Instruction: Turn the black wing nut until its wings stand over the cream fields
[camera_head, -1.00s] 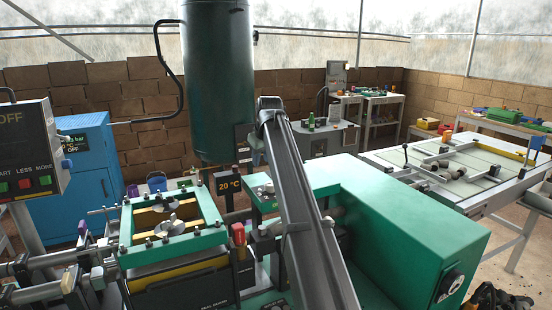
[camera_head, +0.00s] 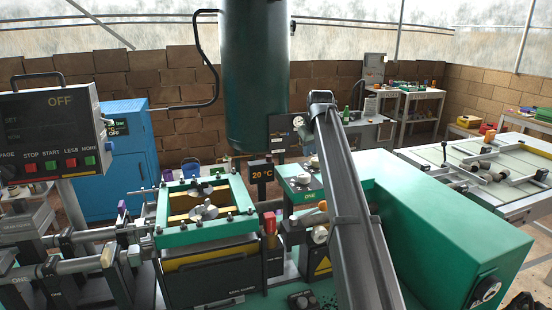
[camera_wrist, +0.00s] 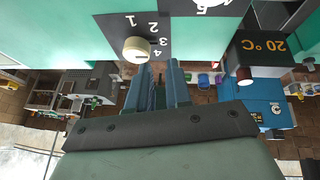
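A black part on a round plate with pale patches (camera_head: 487,291), on the end face of the green housing (camera_head: 430,215), may be the black wing nut. It is too small to tell how its wings stand against the cream fields. My gripper (camera_wrist: 160,68) shows two blue-grey fingers in the wrist view, with a narrow gap and nothing between them. It is beside a cream knob (camera_wrist: 136,49) on a dark plate numbered 1 to 4, apparently not touching it. In the head view my arm hides the gripper.
A green clamp frame (camera_head: 205,238) with round metal parts stands left of my arm. A control box with buttons (camera_head: 58,135) is at far left. A dark green tank (camera_head: 255,75) rises behind. A 20 °C display (camera_head: 261,171) stands near the housing.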

